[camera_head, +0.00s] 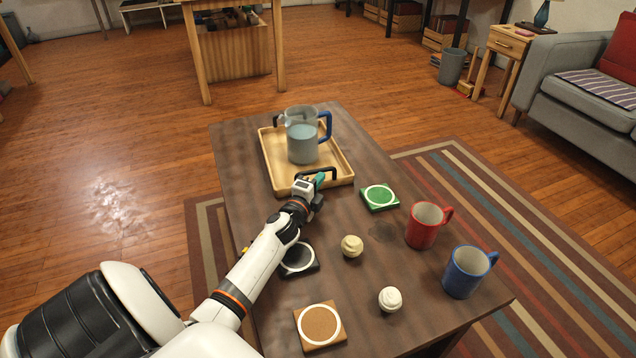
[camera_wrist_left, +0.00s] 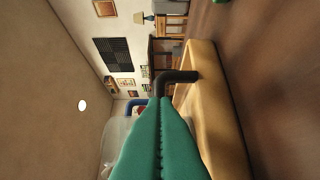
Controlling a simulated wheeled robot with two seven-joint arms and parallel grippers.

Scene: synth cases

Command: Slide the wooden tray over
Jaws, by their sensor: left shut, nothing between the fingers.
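The wooden tray (camera_head: 271,152) lies on the dark coffee table, toward its far end. It has a black handle (camera_head: 317,172) on its near side and another, partly hidden, on its far side. A clear pitcher (camera_head: 302,140) with a blue handle stands on the tray. My left gripper (camera_head: 319,181) is at the tray's near side, close to the near handle, with its green fingers shut and empty. In the left wrist view the fingers (camera_wrist_left: 160,140) overlap the black handle (camera_wrist_left: 176,77); whether they touch it I cannot tell. My right gripper is not in view.
On the table (camera_head: 240,190) are a green coaster (camera_head: 379,196), a black coaster (camera_head: 298,258), a brown coaster (camera_head: 320,325), a red mug (camera_head: 424,226), a blue mug (camera_head: 466,271) and two pale round items (camera_head: 352,246), (camera_head: 390,299). Bare table lies right of the tray.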

